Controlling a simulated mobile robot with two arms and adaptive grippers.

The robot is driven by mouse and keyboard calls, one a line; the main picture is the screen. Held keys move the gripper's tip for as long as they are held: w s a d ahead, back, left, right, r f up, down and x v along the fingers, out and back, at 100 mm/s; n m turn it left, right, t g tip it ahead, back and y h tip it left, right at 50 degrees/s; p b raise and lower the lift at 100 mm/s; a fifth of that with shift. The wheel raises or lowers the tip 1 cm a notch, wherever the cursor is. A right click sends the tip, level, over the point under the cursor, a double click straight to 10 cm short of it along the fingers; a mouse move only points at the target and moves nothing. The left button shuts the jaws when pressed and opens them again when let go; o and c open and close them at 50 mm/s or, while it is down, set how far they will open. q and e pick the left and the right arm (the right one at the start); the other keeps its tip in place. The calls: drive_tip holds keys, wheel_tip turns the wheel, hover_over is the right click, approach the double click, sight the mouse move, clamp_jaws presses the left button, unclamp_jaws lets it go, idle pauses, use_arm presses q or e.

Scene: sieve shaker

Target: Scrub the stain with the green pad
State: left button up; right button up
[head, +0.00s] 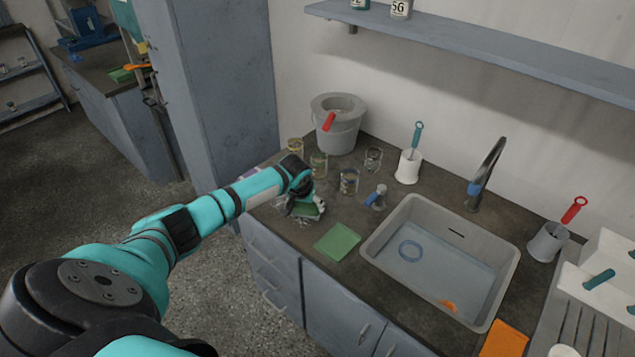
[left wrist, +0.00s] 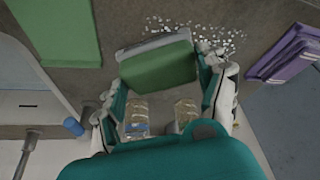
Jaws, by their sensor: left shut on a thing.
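My left gripper (head: 303,198) is over the counter, left of the sink, and is shut on a green pad (head: 308,210). In the left wrist view the pad (left wrist: 158,67) sits between the two fingers, with a grey layer along its far edge. White specks (left wrist: 205,24) are scattered on the dark counter beside and beyond the pad; some also show around the gripper in the head view. I see no other mark that could be the stain. Whether the pad touches the counter is hard to tell. My right gripper is not in view.
Glass beakers (head: 349,181), a small blue-topped bottle (head: 377,197) and a grey bucket (head: 338,130) stand behind the gripper. A purple item (left wrist: 287,54) lies at the counter's edge.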

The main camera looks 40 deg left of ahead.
use_arm(q)
wheel_tip(320, 180, up, 2)
drive_tip(key=shift+d+r+p, duration=0.1)
drive_tip(key=shift+d+p, duration=0.05)
drive_tip(key=shift+p, duration=0.55)
drive_tip(key=shift+r+p, duration=0.35)
drive_tip(key=shift+r, duration=0.05)
drive_tip(key=shift+r+p, duration=0.35)
